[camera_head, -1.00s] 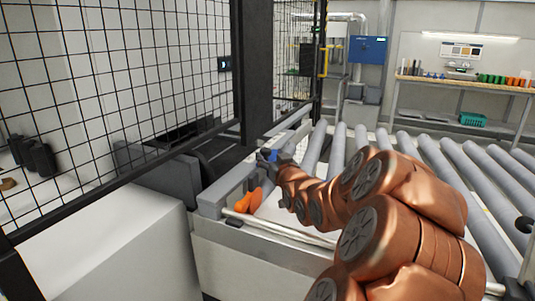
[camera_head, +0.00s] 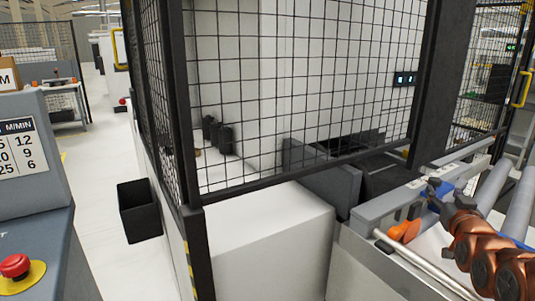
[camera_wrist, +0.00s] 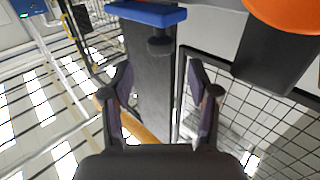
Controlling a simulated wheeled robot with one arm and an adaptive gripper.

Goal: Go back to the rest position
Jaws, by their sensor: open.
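My gripper (camera_wrist: 158,95) is open in the wrist view, with its two dark fingers apart and nothing between them. In the head view my copper-coloured arm is at the lower right, and my gripper (camera_head: 440,190) is at its far end, small and partly hard to make out. It is beside an orange part (camera_head: 405,231) on the side of the roller conveyor. In the wrist view a blue piece (camera_wrist: 147,13) and an orange piece (camera_wrist: 285,12) are at the top, beyond the fingers.
A black mesh fence (camera_head: 300,80) with dark posts crosses the middle. A white cabinet (camera_head: 265,240) stands below it. Conveyor rollers (camera_head: 519,205) are at the right. A control panel with a red stop button (camera_head: 15,266) is at the left, near a black bin (camera_head: 139,210). Open floor shows beyond.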

